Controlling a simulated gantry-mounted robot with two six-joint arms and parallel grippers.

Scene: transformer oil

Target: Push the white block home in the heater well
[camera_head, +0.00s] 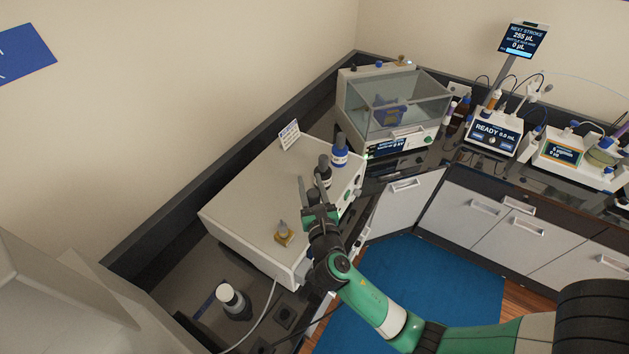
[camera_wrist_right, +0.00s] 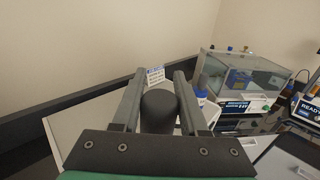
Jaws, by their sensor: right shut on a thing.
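My right gripper (camera_head: 315,190) is over the front part of the pale box-shaped unit (camera_head: 262,190). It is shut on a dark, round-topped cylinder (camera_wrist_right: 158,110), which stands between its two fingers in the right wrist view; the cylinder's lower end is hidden. I cannot pick out the white block or the heater well for certain. A white-topped piece (camera_head: 229,295) stands on a dark base at the lower left, away from my gripper. My left gripper is not in view.
A small sign (camera_head: 289,135) stands at the back. A clear-walled tester (camera_head: 392,110) is beyond.

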